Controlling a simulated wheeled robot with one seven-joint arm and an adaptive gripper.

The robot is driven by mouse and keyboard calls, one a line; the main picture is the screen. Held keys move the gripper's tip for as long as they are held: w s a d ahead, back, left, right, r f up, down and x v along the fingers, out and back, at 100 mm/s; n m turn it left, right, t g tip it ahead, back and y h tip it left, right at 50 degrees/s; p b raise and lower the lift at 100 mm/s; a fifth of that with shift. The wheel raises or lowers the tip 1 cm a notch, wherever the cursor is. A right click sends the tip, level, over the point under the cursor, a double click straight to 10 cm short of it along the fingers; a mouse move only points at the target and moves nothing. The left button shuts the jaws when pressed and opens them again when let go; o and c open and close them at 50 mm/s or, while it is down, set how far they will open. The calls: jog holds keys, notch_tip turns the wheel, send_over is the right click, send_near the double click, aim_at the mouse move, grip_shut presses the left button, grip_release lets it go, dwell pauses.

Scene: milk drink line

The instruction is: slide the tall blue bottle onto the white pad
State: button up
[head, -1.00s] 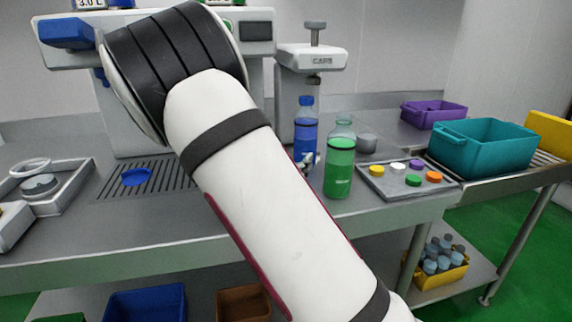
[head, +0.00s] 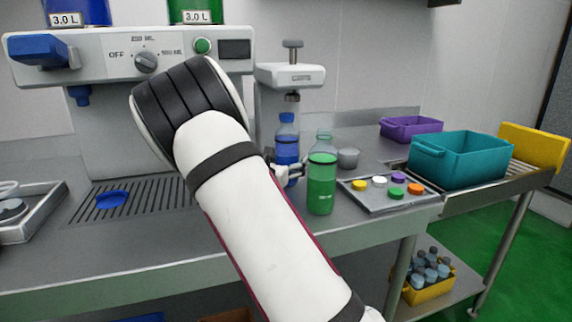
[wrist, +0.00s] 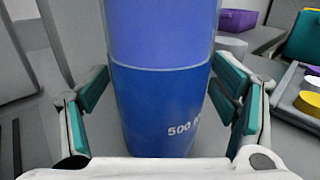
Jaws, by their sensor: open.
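The tall blue bottle (head: 286,146) stands upright on the counter, in front of the capping machine and left of a green bottle. It fills the middle of the wrist view (wrist: 160,100), where part of a "500" marking shows. My gripper (wrist: 163,115) is open, with one finger on each side of the blue bottle and a gap visible on both sides. In the head view my gripper (head: 287,172) is small and partly hidden by my arm, low beside the bottle. I cannot pick out a white pad in either view; the bottle's base is hidden.
The green bottle (head: 321,180) stands close at the right. Beyond it are a grey cup (head: 348,158) and a tray (head: 370,199) of coloured caps. The capping machine (head: 290,76) rises behind. A teal bin (head: 459,160) is farther right. A drip grate (head: 150,198) lies left.

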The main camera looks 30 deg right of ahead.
jog(key=shift+c, duration=0.5)
jog(key=c, duration=1.7)
jog(key=shift+b+x, duration=0.4)
jog(key=shift+x, duration=1.85)
jog(key=shift+r, duration=0.1)
jog(key=o, duration=1.8)
jog(key=shift+c, duration=0.2)
